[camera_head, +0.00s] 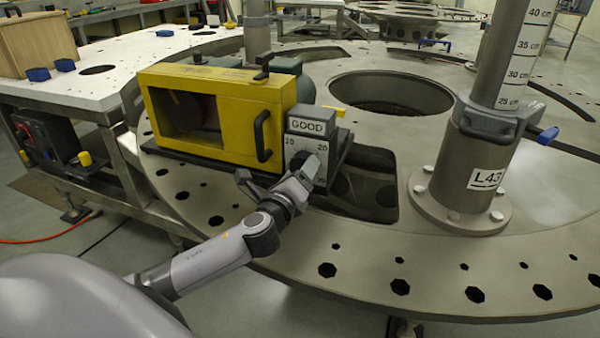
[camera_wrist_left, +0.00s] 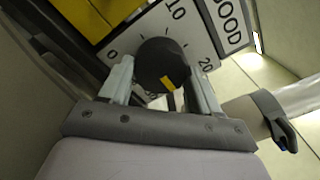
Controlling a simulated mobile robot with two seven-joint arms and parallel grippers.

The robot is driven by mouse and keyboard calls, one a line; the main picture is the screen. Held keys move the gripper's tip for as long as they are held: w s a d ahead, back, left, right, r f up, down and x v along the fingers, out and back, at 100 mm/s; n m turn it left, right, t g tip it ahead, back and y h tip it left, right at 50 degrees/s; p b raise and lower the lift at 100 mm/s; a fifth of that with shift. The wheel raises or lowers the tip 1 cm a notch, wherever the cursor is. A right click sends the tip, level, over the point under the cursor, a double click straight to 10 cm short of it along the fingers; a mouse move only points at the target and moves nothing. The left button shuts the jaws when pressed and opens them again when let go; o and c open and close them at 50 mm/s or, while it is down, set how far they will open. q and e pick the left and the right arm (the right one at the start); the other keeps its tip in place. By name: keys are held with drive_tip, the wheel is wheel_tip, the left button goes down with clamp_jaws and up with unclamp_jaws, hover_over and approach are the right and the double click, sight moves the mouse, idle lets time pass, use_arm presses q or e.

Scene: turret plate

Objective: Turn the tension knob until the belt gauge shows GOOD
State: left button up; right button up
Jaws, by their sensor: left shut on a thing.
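The yellow belt unit (camera_head: 185,80) stands on the round metal plate. On its right end is a grey panel (camera_head: 338,180) with a scale, and a sign above it reads GOOD (camera_head: 307,126). In the left wrist view the scale panel (camera_wrist_left: 145,32) shows 0, 10 and 20, and the sign reading GOOD (camera_wrist_left: 230,15) is at the top right. The dark round knob (camera_wrist_left: 158,62) has a yellow mark on the side towards my gripper. My left gripper (camera_head: 308,168) is shut on the knob, also in the wrist view (camera_wrist_left: 163,88), one finger on each side. My right gripper is not in view.
A grey column (camera_head: 487,150) marked L43 stands to the right. The round plate (camera_head: 440,255) has many holes and a large opening (camera_head: 390,92) behind. A black handle (camera_head: 263,136) sticks out on the yellow unit, left of the scale panel.

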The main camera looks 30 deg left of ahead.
use_arm(q)
drive_tip(key=o, duration=1.1)
drive_tip(key=shift+c, duration=0.2)
drive_tip(key=shift+v, duration=3.6)
drive_tip(key=shift+a, duration=0.1)
drive_tip(key=shift+s, duration=0.1)
